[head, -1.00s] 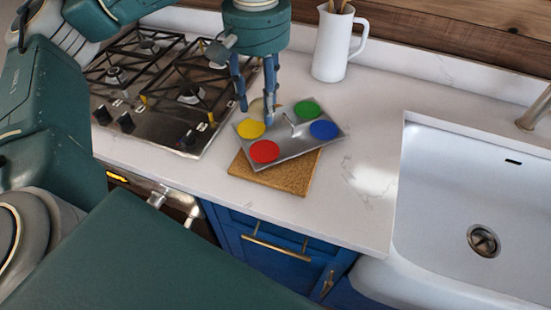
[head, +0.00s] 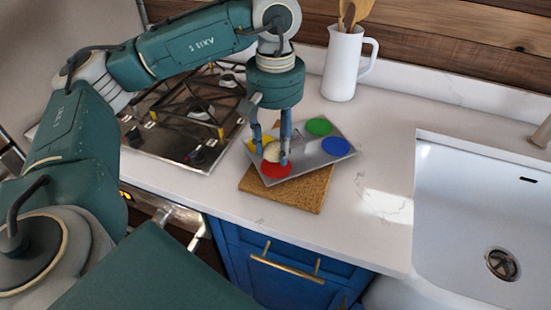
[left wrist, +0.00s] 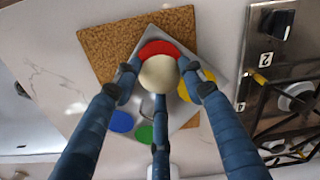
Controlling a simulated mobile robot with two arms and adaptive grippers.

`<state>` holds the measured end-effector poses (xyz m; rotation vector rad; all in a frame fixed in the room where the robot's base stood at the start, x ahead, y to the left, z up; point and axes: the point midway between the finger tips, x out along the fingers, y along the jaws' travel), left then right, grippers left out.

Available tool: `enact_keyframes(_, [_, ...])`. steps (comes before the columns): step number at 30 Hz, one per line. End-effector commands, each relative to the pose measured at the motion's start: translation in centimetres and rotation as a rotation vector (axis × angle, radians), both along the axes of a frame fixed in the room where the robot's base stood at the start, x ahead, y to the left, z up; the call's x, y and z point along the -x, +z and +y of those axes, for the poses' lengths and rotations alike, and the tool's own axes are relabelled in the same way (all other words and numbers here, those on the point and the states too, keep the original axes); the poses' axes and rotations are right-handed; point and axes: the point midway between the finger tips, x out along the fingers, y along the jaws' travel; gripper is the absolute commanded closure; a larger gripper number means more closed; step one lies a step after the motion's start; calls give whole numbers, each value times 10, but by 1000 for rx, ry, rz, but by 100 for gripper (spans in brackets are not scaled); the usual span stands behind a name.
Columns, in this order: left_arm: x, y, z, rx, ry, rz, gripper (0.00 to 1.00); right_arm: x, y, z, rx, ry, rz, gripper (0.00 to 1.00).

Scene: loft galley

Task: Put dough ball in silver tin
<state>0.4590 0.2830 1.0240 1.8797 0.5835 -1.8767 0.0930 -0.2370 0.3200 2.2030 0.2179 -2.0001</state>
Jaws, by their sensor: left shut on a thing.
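The silver tin (head: 311,161) is a flat grey metal tray with red (head: 276,171), blue (head: 336,146), green (head: 319,127) and yellow (head: 250,146) round patches. It lies turned at an angle on a cork board. My left gripper (head: 271,158) is shut on the pale, round dough ball (head: 273,151), over the tin near the red and yellow patches. In the left wrist view, the fingers hold the dough ball (left wrist: 158,73) in front of the red patch (left wrist: 157,48). Whether it touches the tin, I cannot tell. My right gripper is not in view.
The cork board (head: 285,194) lies near the counter's front edge. A gas hob (head: 165,142) is at left, a white jug with wooden utensils (head: 341,66) behind, and a white sink (head: 470,210) at right. The counter between tin and sink is clear.

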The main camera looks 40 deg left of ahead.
Motion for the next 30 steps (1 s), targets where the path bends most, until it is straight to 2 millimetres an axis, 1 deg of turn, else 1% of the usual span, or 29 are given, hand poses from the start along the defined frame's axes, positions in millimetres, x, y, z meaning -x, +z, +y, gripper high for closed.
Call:
enact_keyframes(1, [0,-3,0,1,0,-1,85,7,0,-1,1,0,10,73])
enact_keyframes(4, [0,-12,0,0,0,2,85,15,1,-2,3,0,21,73])
enact_keyframes(9, [1,-38,0,0,-1,2,85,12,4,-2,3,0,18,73])
enact_keyframes(12, [0,-47,0,1,-1,1,85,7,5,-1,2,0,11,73])
enact_keyframes(17, [1,-51,0,2,-1,2,85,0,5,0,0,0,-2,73])
enact_keyframes(21, [2,-53,-1,1,-2,7,85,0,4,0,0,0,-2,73])
enact_keyframes(30, [3,-64,-1,2,-3,11,85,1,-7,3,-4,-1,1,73])
